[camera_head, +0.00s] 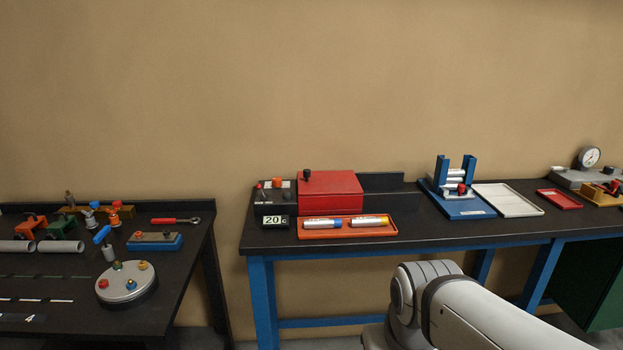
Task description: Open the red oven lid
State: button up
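The red oven (330,202) is a red box near the left end of the dark bench with blue legs. Its red lid (335,183) is down and looks shut. A small black knob (306,174) stands up at the lid's back left corner. A grey control panel (276,190) with an orange button and a small lever adjoins the oven's left side. A display (275,222) in front of it reads 20 C. My arm shows at the lower right, well below and in front of the oven. My gripper is not in view.
An orange tray (316,234) with two white cylinders lies right in front of the oven. To the right are a blue stand (437,200), a white tray (507,209) and a red tray (558,199). A cluttered second bench (190,262) stands left, across a gap. Bench space right of the oven is clear.

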aim_at(310, 183)
jog(key=u, duration=0.4)
jog(key=i, duration=1.7)
jog(key=z, duration=0.45)
